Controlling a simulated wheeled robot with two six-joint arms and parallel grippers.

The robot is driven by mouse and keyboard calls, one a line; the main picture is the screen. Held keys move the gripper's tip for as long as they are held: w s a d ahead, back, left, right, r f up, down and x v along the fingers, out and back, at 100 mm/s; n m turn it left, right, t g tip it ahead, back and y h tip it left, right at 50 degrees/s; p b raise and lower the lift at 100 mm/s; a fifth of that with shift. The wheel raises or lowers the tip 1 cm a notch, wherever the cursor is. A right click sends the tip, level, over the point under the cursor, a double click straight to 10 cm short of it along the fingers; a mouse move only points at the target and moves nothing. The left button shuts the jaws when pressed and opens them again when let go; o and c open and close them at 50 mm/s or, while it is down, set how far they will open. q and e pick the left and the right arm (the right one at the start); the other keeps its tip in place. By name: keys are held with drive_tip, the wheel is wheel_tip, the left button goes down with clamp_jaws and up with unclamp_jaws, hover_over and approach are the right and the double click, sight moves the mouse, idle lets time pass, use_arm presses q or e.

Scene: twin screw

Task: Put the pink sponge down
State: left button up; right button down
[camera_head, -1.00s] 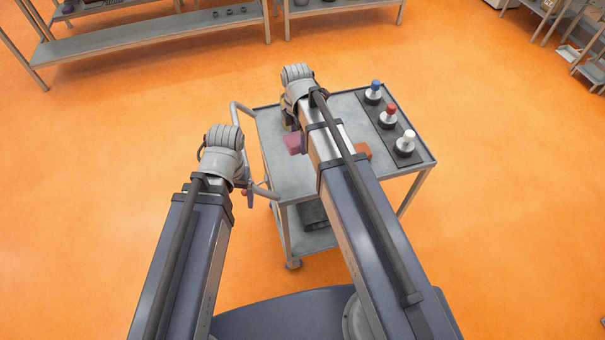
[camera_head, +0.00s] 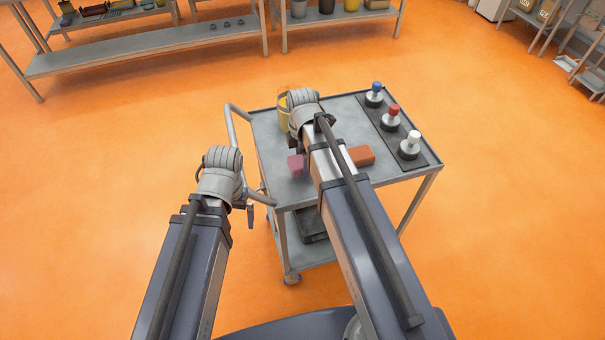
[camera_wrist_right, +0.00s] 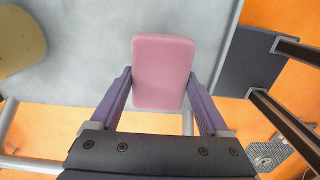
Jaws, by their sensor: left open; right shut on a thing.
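The pink sponge (camera_head: 296,165) is at the left part of the grey cart's top (camera_head: 272,150), beside my right arm. My right gripper (camera_wrist_right: 160,85) is shut on the sponge (camera_wrist_right: 163,58), with one purple finger on each side in the right wrist view. The sponge is over the cart top near its edge. I cannot tell whether it touches the surface. In the head view my right wrist hides most of the right gripper. My left gripper (camera_head: 250,212) is open and empty, left of the cart and by its handle.
A yellow container (camera_head: 283,112) stands at the cart's back left. An orange-brown block (camera_head: 361,155) lies right of my right arm. Bottles with blue (camera_head: 375,93), red (camera_head: 391,115) and white caps (camera_head: 410,145) stand on a dark strip at the right. Shelves stand behind.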

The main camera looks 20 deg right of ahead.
drive_tip(key=shift+f+b, duration=1.95)
drive_tip(key=shift+r, duration=0.15)
unclamp_jaws()
wheel_tip(320, 180, up, 12)
drive_tip(key=p, duration=1.2)
